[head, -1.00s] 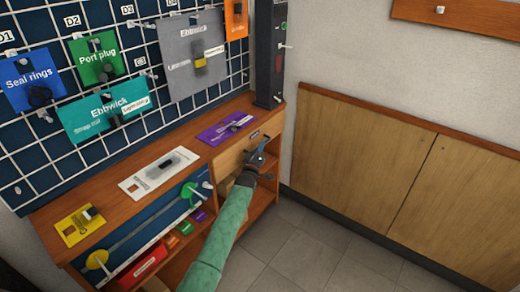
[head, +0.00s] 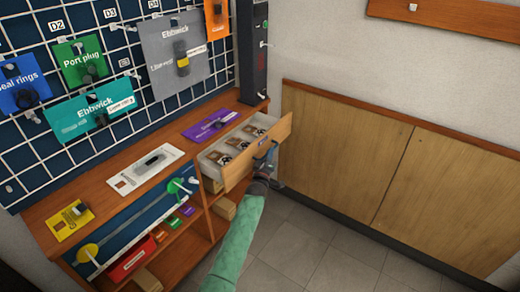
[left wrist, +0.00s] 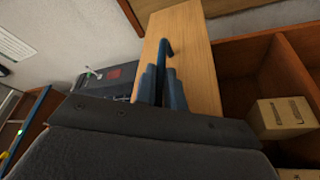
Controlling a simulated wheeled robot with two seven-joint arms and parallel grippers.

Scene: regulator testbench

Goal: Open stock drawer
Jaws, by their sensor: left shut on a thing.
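The stock drawer (head: 258,152) at the right end of the bench is pulled out. Its light wooden front stands away from the bench, and several small parts lie in compartments inside. My left gripper (head: 268,165) is at the drawer front, shut on the drawer's blue handle. In the left wrist view the handle (left wrist: 166,48) rises between the two fingers of the gripper (left wrist: 162,85), against the wooden drawer front (left wrist: 195,50). My right gripper is not in view.
The wooden bench (head: 110,165) carries yellow, white and purple cards. Shelves below hold a red bin (head: 130,262) and cardboard boxes (head: 223,208). A dark pegboard with labelled cards stands behind. Wooden wall panels (head: 340,150) are at the right, with open tiled floor between.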

